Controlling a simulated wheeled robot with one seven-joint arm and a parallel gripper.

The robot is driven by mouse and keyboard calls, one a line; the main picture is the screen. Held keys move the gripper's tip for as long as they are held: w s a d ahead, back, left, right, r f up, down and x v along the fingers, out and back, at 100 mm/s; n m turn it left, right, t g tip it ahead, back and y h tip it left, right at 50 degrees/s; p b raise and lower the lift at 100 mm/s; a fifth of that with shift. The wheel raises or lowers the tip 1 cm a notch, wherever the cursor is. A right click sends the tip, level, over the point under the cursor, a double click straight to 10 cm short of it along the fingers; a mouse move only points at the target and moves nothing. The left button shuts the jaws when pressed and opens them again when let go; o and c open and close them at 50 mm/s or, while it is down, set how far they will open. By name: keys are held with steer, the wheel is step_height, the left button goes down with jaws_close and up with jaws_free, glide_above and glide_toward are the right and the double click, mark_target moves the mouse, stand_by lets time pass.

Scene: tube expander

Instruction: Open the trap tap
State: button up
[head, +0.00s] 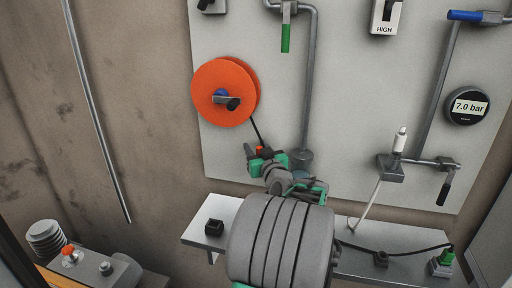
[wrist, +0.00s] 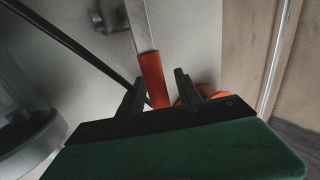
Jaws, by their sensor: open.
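An orange-sleeved handle (wrist: 152,80) on a flat metal lever shows in the wrist view, and its far end leads to a grey fitting on the panel. I take it to be the trap tap's handle. My gripper (wrist: 157,84) is open, with its two dark fingers on either side of the sleeve's lower end. I cannot tell whether they touch it. In the head view a small orange bit (head: 259,149) shows at my gripper, and my arm hides the area below. A grey cylindrical trap (head: 300,158) is at the pipe's foot, just right of my gripper.
A large orange disc (head: 222,93) is up and left of my gripper. A green-handled tap (head: 285,38) hangs above. A gauge (head: 468,106) reads 7.0 bar at right, near a black-handled valve (head: 445,190). A shelf (head: 395,237) runs below the panel.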

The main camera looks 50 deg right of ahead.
steer(key=shift+c, duration=0.5)
jaws_close()
stand_by(0.8)
